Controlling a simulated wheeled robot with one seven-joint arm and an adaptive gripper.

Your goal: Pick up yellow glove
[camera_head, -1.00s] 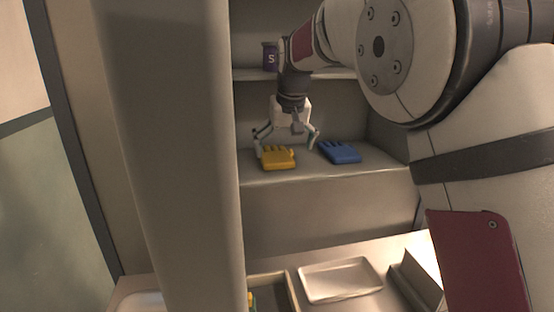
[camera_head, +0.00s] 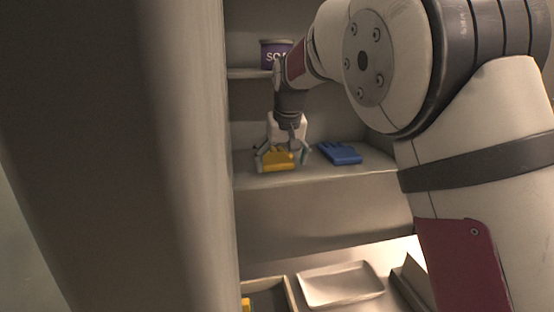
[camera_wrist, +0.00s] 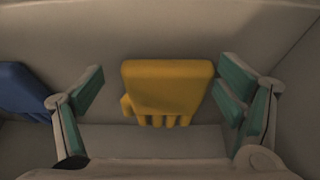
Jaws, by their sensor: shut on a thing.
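The yellow glove (camera_head: 275,161) is on the middle shelf (camera_head: 300,180) in the head view, near the shelf's left end. My gripper (camera_head: 283,160) is down over it, shut on the glove, with one finger on each side. In the wrist view the yellow glove (camera_wrist: 166,88) lies between the two green-padded fingers of my gripper (camera_wrist: 163,92), its finger ends towards the bottom of the picture. Whether the glove is clear of the shelf I cannot tell.
A blue glove (camera_head: 340,153) lies on the same shelf to the right. A purple container (camera_head: 275,52) stands on the shelf above. Below are a pale tray (camera_head: 341,285) and an open box (camera_head: 291,293). A tall grey wall (camera_head: 150,150) fills the left.

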